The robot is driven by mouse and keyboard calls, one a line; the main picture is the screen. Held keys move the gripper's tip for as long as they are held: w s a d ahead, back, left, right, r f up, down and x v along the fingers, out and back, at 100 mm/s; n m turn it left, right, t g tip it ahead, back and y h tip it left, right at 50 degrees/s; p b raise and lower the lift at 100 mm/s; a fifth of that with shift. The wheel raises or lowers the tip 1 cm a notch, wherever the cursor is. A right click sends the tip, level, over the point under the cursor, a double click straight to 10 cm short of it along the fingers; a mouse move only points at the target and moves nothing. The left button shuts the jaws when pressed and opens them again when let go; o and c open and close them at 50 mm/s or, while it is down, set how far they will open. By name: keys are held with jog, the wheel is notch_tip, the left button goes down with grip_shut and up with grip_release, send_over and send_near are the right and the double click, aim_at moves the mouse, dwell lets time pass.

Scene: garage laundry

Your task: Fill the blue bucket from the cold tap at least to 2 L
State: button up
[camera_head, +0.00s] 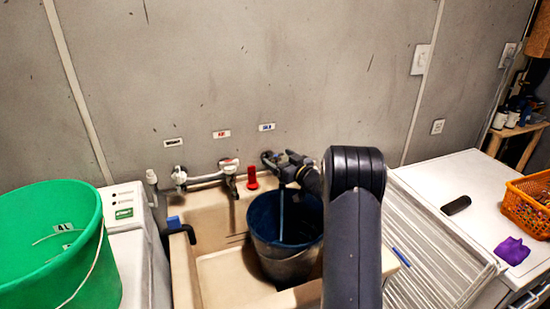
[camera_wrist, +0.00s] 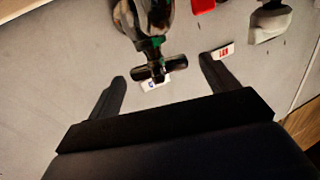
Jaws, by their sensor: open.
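The blue bucket (camera_head: 262,218) stands in the sink basin (camera_head: 212,268), under the cold tap (camera_head: 268,158). A blue label (camera_head: 267,127) is on the wall above that tap. A thin pale-blue vertical streak (camera_head: 281,212), which looks like running water, drops into the bucket. The water level and any marks on the bucket cannot be made out. My gripper (camera_head: 292,172) is at the cold tap. In the wrist view, my gripper's (camera_wrist: 162,69) fingers are open on either side of the tap's dark cross handle (camera_wrist: 146,74), with gaps visible.
A red-marked tap (camera_head: 229,168) and a red object (camera_head: 252,178) are left of the cold tap. A green bucket (camera_head: 45,245) stands at far left. A drying rack (camera_head: 440,235) is right of the sink. A white top at right holds an orange basket (camera_head: 527,205) and a purple cloth (camera_head: 511,250).

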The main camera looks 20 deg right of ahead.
jog(key=b+v, duration=0.1)
jog(key=v, duration=0.6)
jog(key=shift+s, duration=0.25)
jog(key=shift+r, duration=0.1)
jog(key=shift+c, duration=0.5)
